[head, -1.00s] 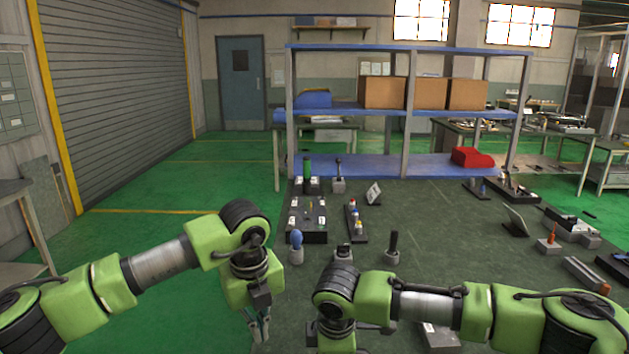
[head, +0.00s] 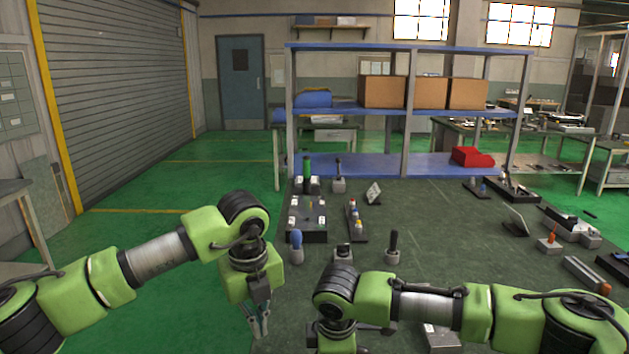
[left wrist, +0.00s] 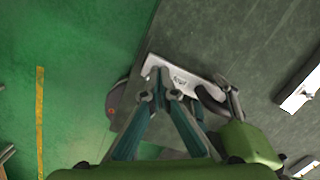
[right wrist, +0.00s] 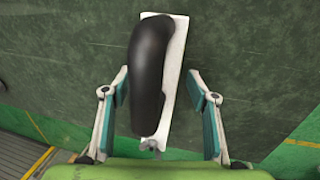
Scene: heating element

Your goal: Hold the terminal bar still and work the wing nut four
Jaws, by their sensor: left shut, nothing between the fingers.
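A white plate (right wrist: 170,85) with a black curved piece (right wrist: 148,75) lying along it fills the middle of the right wrist view. A small grey metal part (right wrist: 150,145) shows at its near end; I cannot tell whether it is the wing nut or the terminal bar. My right gripper (right wrist: 158,80) is open, one finger on each side of the black piece. My left gripper (head: 259,332) is shut and empty. In the left wrist view its closed tips (left wrist: 159,78) overlap the near end of a white plate (left wrist: 185,75); contact cannot be told.
The dark bench carries a black block with white parts (head: 306,236), a blue-topped stand (head: 297,247), a black-handled stand (head: 393,247) and several other fixtures. A blue shelf (head: 350,165) stands behind. The bench's left edge is close to my left gripper, with green floor beyond.

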